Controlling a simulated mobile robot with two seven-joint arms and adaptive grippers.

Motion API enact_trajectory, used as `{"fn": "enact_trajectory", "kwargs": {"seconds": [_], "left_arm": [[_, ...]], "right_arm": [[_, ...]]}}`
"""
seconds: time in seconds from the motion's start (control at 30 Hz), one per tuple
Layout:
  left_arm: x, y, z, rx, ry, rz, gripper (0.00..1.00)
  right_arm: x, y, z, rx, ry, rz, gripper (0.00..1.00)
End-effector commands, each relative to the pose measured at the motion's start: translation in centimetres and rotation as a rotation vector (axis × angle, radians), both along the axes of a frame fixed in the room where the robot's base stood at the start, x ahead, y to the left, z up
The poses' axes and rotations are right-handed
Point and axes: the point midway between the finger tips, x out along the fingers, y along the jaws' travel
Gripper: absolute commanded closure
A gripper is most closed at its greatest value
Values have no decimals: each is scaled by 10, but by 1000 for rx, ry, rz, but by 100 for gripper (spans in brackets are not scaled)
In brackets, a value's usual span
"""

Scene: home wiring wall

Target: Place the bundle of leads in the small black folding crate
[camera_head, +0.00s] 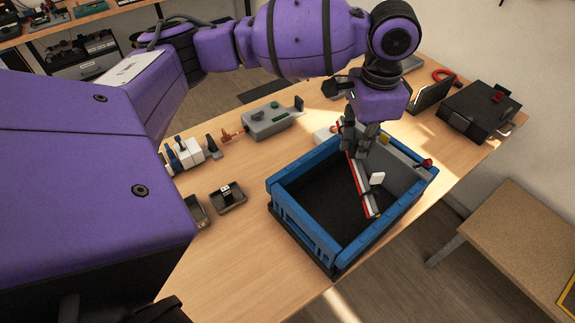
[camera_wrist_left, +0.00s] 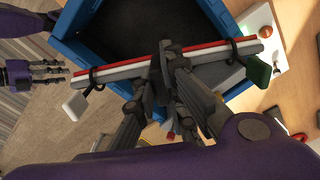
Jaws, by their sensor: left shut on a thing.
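My left gripper (camera_head: 362,140) is shut on the bundle of leads (camera_head: 361,183), a straight strip of red, white and grey leads with a white plug at one end. In the left wrist view the bundle (camera_wrist_left: 213,53) runs across the fingertips of my left gripper (camera_wrist_left: 168,56), with a dark green plug at its other end. The crate (camera_head: 290,230) has blue walls and a dark floor; it also shows in the left wrist view (camera_wrist_left: 75,24). The bundle is over the crate's opening; its exact height is unclear. My right gripper (camera_wrist_left: 48,75) shows small in the left wrist view.
Left of the crate are a small grey tray (camera_head: 229,200) and a white and blue device (camera_head: 187,155). A grey-green box (camera_head: 270,118) lies behind. A black case (camera_head: 478,108) stands at the back right. The front table edge passes close by the crate.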

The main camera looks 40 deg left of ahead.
Motion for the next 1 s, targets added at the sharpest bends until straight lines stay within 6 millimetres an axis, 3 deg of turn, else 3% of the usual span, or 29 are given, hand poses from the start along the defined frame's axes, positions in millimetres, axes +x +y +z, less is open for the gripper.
{"fn": "enact_trajectory", "kwargs": {"seconds": [0.1, 0.27, 0.63, 1.0], "left_arm": [[13, -5, -2, -3, 4, -134, 100], [18, -7, -11, -3, 6, -209, 100], [16, -6, -101, -3, 10, -212, 100], [17, -6, -135, -3, 6, -211, 100]], "right_arm": [[0, -2, -4, -4, 1, 0, 59], [2, -4, -3, -8, -6, 0, 59], [-3, -7, -9, -14, 2, 1, 59], [-5, -9, -13, -16, 5, -3, 59]]}}
